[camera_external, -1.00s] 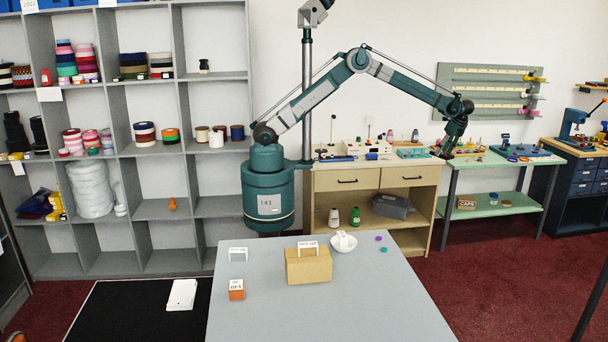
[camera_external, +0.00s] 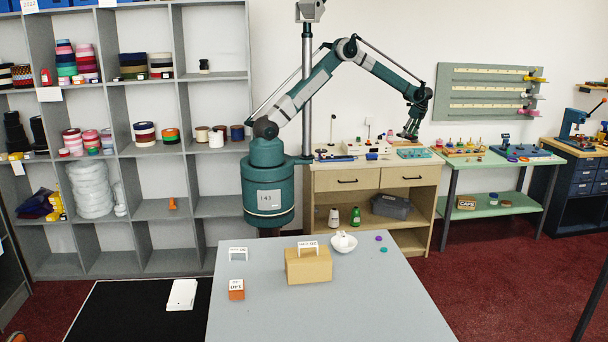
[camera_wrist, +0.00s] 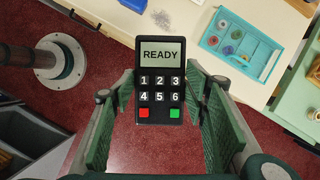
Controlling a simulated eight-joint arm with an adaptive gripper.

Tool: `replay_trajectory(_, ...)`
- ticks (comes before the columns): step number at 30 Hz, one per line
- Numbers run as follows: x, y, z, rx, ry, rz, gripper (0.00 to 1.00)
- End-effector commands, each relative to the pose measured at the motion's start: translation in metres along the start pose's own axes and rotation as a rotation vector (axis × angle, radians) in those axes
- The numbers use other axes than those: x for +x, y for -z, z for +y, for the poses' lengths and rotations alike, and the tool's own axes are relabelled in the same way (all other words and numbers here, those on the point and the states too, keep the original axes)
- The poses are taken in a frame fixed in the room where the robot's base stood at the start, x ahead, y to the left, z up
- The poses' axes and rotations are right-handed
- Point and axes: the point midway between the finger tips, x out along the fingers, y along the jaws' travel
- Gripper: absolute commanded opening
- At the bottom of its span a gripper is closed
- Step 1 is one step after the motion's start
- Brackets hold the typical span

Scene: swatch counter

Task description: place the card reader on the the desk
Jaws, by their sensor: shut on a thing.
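The card reader (camera_wrist: 161,84) is black, with a "READY" screen, number keys, and red and green buttons. In the wrist view it sits between the two green fingers of my gripper (camera_wrist: 161,92), which is shut on it. In the external view my gripper (camera_external: 410,132) is in the air, near the right end of the beige drawer desk (camera_external: 374,180); the reader is too small to make out there. A grey-topped table (camera_external: 345,310) stands in the foreground. I cannot tell which of these two the task calls the desk.
A teal tray (camera_wrist: 238,40) lies on the beige top. A green-topped bench (camera_external: 490,160) stands to its right. Red carpet lies between.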

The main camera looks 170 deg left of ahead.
Motion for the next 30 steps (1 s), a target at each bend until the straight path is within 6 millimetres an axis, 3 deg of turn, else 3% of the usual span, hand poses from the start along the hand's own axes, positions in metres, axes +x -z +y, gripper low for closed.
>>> replay_trajectory(3,0.021,-0.044,0.0,0.002,0.001,-0.001,0.25)
replay_trajectory(11,0.077,-0.124,0.02,0.073,0.03,-0.001,0.25)
replay_trajectory(21,0.15,-0.216,0.068,0.204,0.085,0.0,0.25)
replay_trajectory(30,0.206,-0.285,0.118,0.307,0.128,0.0,0.25)
